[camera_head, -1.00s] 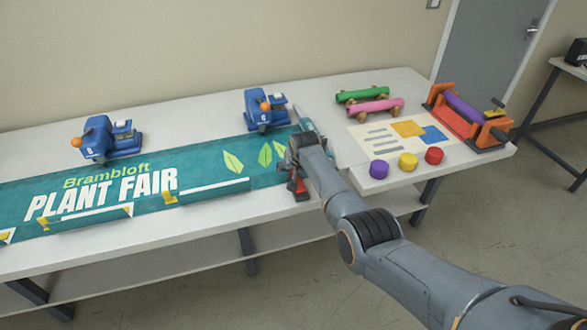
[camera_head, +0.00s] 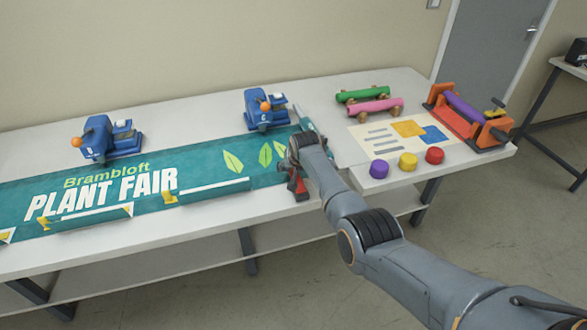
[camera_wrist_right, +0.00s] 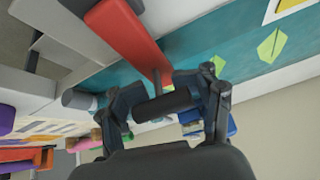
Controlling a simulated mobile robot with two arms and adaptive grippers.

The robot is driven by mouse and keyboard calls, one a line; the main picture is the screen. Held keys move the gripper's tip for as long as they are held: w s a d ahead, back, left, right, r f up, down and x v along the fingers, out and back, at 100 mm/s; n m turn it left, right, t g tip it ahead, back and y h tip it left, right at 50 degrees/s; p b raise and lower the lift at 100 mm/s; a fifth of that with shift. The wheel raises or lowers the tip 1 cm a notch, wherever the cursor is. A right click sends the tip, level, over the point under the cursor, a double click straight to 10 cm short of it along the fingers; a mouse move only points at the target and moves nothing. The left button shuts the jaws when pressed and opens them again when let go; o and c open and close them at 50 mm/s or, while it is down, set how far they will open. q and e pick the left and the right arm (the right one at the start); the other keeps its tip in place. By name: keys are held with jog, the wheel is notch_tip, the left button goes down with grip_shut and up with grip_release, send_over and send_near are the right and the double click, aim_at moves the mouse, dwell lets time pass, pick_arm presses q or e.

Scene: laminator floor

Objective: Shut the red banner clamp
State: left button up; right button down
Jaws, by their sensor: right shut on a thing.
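The red banner clamp (camera_head: 299,188) shows at the right end of the teal banner (camera_head: 205,193), partly hidden behind my right arm. Whether the clamp is fully closed cannot be told. My left gripper is not in view.
Two blue clamp-like devices with orange knobs (camera_head: 97,136) (camera_head: 265,105) stand along the banner's back edge. Pink (camera_head: 375,106) and green (camera_head: 362,93) rolls, three round pots (camera_head: 408,162) and an orange roller device (camera_head: 470,115) occupy the table's right part.

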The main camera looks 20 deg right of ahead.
jog(key=shift+s+f, duration=0.4)
jog(key=shift+f, duration=0.3)
jog(key=c, duration=0.9)
grip_release()
jog(key=o, duration=0.6)
jog(key=shift+w+d+r, duration=0.1)
jog(key=shift+w+r, duration=0.1)
jog(key=shift+r, duration=0.05)
jog(key=shift+r, duration=0.35)
jog(key=v, duration=1.1)
jog(key=shift+r, duration=0.15)
